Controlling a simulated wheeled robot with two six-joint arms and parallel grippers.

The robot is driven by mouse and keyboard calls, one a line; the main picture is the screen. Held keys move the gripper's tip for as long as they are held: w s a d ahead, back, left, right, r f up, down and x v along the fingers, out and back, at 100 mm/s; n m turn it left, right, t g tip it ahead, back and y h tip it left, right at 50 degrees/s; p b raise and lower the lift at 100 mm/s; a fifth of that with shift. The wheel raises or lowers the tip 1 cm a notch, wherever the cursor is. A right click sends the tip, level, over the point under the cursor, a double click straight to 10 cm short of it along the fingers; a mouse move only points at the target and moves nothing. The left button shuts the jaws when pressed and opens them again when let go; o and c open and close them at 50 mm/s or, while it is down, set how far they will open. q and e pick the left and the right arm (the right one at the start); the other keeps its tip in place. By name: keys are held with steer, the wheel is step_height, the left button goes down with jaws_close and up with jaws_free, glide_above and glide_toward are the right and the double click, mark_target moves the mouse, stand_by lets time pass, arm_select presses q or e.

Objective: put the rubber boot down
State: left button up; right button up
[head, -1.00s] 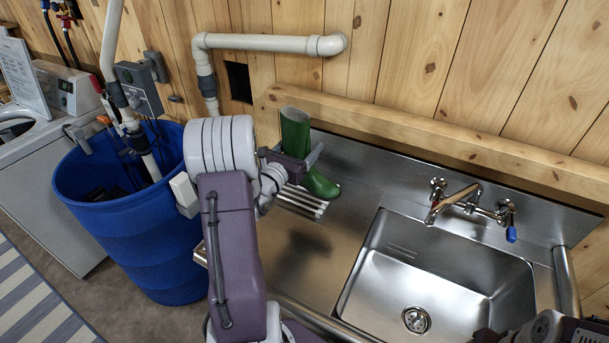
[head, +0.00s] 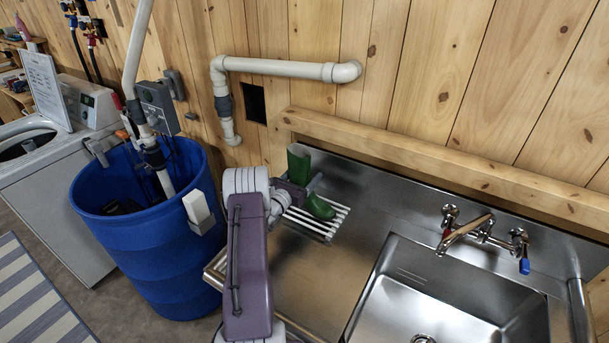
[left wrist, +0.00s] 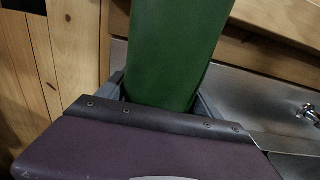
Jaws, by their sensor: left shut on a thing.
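The green rubber boot (head: 319,207) stands upright at the back of the steel counter, its toe pointing right, over or on a white slatted rack (head: 325,228). I cannot tell for certain whether its sole touches the slats. My left gripper (head: 302,188) is shut on the boot's shaft from the near left side. In the left wrist view the shaft (left wrist: 178,50) rises between the two grey fingers (left wrist: 160,95); the boot's foot is hidden there. My right gripper is not in view.
A steel sink (head: 440,295) with a tap (head: 470,232) is to the right. A blue barrel (head: 150,255) with a pipe stands left of the counter. A wooden ledge (head: 420,160) runs behind. Bare counter (head: 335,262) lies between rack and sink.

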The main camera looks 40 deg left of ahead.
arm_select(q)
steer(key=shift+s, duration=0.1)
steer(key=o, duration=1.7)
steer(key=shift+d, duration=0.1)
steer(key=shift+o, duration=0.2)
steer(key=shift+f, duration=0.1)
